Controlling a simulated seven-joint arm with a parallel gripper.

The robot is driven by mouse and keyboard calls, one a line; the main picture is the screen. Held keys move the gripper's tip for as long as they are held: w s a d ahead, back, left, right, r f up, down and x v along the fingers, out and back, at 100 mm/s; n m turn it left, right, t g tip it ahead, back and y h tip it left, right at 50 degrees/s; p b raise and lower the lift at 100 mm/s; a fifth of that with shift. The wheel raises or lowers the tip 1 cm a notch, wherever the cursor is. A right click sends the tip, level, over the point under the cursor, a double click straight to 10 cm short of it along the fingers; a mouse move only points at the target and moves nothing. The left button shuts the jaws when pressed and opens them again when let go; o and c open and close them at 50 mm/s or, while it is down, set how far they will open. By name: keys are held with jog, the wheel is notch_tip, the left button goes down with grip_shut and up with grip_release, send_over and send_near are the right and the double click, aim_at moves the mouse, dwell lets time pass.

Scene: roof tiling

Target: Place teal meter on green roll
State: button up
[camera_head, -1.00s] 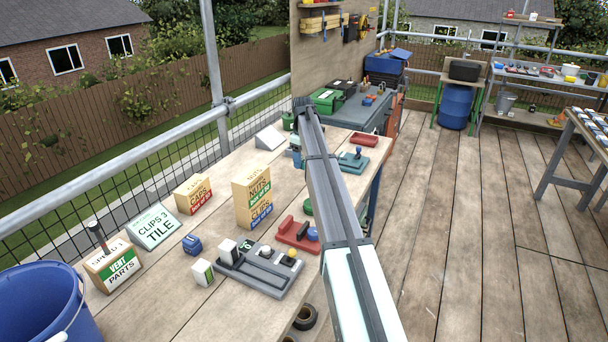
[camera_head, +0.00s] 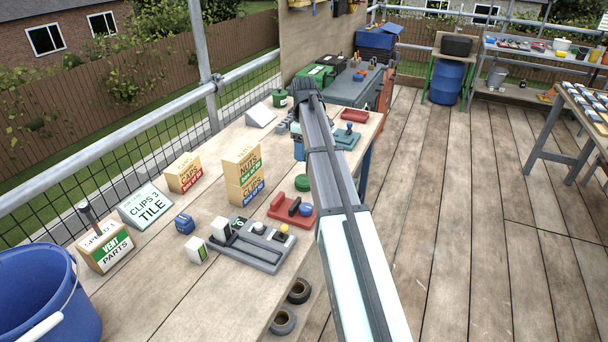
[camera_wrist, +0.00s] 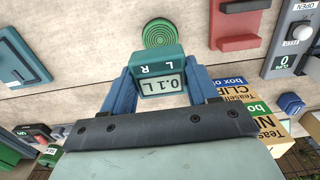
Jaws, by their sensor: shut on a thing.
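My gripper (camera_wrist: 160,85) is shut on the teal meter (camera_wrist: 161,64), with one blue finger on each side of it. The meter's grey display reads upside down in the wrist view. In the head view the green roll (camera_head: 303,182) lies behind the red tray. My gripper (camera_head: 299,150) shows there only as a bit of blue left of my arm, and the meter cannot be made out.
A red tray (camera_head: 277,207) and a grey tray with several parts (camera_head: 262,257) lie nearer on the bench. Stacked cardboard boxes (camera_head: 231,178) stand to the left. A teal tray (camera_head: 346,139) and a grey wedge (camera_head: 261,116) lie farther back. Bare wood surrounds the roll.

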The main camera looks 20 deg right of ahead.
aim_at(304, 179)
jog(key=shift+f, duration=4.35)
jog(key=shift+f, duration=0.1)
jog(key=o, duration=1.1)
notch_tip(304, 179, up, 12)
jog(key=shift+r, duration=0.1)
